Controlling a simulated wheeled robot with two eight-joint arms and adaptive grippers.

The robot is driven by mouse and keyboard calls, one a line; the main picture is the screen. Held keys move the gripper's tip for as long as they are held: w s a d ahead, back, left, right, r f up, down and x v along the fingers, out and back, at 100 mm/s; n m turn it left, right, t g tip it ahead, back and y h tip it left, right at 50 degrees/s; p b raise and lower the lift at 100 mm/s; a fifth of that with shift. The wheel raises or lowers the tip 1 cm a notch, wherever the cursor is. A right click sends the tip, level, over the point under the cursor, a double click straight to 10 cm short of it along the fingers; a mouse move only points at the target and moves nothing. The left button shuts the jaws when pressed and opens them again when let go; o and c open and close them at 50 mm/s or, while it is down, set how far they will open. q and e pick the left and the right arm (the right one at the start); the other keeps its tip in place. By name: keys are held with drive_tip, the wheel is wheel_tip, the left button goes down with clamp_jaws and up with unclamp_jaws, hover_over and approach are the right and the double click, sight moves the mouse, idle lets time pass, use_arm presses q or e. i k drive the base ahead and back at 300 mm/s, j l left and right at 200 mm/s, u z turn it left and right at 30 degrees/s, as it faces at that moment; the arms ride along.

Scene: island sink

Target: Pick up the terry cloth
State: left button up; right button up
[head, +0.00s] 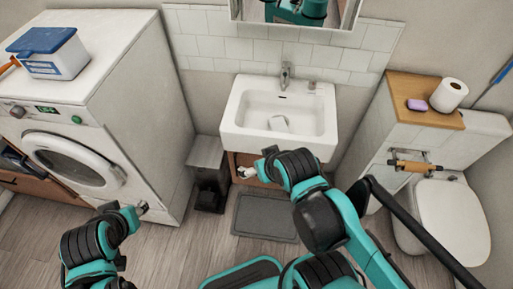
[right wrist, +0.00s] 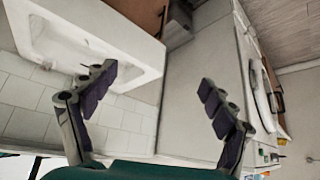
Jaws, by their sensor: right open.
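A small white item (head: 278,123) lies in the basin of the white sink (head: 235,125); it may be the terry cloth, but I cannot tell for sure. Another whitish shape (head: 247,172) shows below the sink front, too small to identify. My right gripper (right wrist: 158,86) is open, with nothing between its fingers. In the head view the right arm's end is just below the sink's front edge, its fingers hard to make out. My left gripper (head: 142,207) is low at the left, in front of the washing machine; its fingers are too small to read.
The washing machine (head: 139,80) stands at left with a blue-lidded box (head: 55,60) on top. A grey bin (head: 207,155) is left of the sink. A grey mat (head: 265,218) lies on the floor. A toilet (head: 455,215) is at right, below a wooden ledge (head: 405,90).

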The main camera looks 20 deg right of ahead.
sight(277, 124)
drive_tip(key=i+j+z, duration=0.1)
drive_tip(key=z, duration=0.35)
drive_tip(key=i+j+z, duration=0.25)
drive_tip(key=z, duration=0.15)
drive_tip(key=i+j+z, duration=0.2)
drive_tip(key=z, duration=0.25)
drive_tip(key=i+j+z, duration=0.1)
drive_tip(key=j+z, duration=0.2)
drive_tip(key=z, duration=0.15)
drive_tip(key=j+z, duration=0.45)
drive_tip(key=i+l, duration=0.05)
drive_tip(key=l, duration=0.05)
